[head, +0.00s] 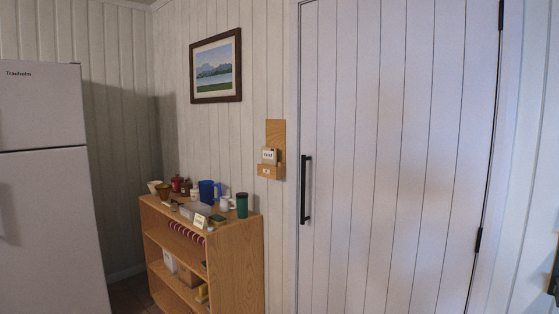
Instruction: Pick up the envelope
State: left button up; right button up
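A small pale card or envelope (268,154) with dark print stands in a wooden wall holder (271,172). The holder hangs on the panelled wall between the shelf unit and the door, and its pocket hides the lower part of the paper. I cannot tell for sure that this paper is the envelope. Another pale labelled card (200,221) stands at the front edge of the shelf top. Neither of my grippers can be made out in the head view.
A wooden shelf unit (238,268) carries several mugs, a blue jug (206,191), a green tumbler (242,205) and a clear tray (193,210). A white fridge (45,190) stands left. A closed door (390,160) with a black handle (306,190) is right. A dark item is cut off at the right edge.

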aim_at(268, 155)
jog(key=i+j+z, duration=0.1)
jog(key=i, duration=0.35)
jog(key=i+j+z, duration=0.1)
jog(key=i+j, duration=0.25)
jog(key=i+j+z, duration=0.1)
jog(key=i+j, duration=0.15)
jog(key=i, duration=0.25)
